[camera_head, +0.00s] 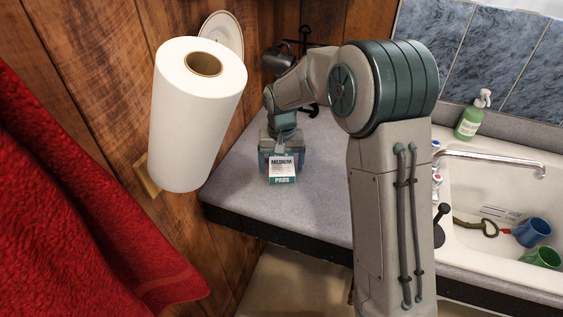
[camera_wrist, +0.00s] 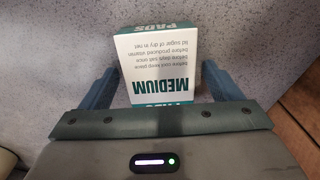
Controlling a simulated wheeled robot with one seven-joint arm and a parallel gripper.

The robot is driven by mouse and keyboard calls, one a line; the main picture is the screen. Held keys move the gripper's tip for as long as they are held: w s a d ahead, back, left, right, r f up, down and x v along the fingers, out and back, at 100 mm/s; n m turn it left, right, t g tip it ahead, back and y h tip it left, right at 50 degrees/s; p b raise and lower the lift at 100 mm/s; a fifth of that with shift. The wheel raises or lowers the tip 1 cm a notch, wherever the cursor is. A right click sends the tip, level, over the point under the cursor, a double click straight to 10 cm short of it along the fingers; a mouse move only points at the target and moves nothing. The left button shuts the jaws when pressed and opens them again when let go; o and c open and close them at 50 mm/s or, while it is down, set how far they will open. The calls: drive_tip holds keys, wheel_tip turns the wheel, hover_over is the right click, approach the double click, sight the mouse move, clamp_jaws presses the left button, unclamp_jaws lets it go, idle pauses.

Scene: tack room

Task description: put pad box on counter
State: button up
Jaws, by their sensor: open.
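The pad box (camera_head: 282,169) is a small white and teal carton labelled "MEDIUM PADS". It is on the grey speckled counter (camera_head: 310,206), left of the sink. In the wrist view the pad box (camera_wrist: 158,62) lies between the two blue fingers of my gripper (camera_wrist: 160,82), with a gap at each side. My gripper (camera_head: 281,158) is open around the box in the head view. My forearm rises behind it. The box's underside is hidden, so its contact with the counter cannot be seen directly.
A metal jug (camera_head: 277,60) is behind my arm. The sink (camera_head: 500,255) holds a blue cup (camera_head: 531,232) and a green cup (camera_head: 543,257). A soap bottle (camera_head: 470,120) stands behind.

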sight(282, 164)
wheel_tip(282, 164, up, 12)
drive_tip(key=b, duration=0.1)
drive_tip(key=shift+r, duration=0.2)
drive_tip(key=s+d+t, duration=0.1)
drive_tip(key=s+d, duration=0.6)
drive_tip(key=s, duration=0.6)
drive_tip(key=s+d+t, duration=0.2)
drive_tip(key=s+d, duration=0.6)
drive_tip(key=s, duration=0.5)
drive_tip(key=shift+d+f+m, duration=0.25)
drive_tip(key=shift+m, duration=0.05)
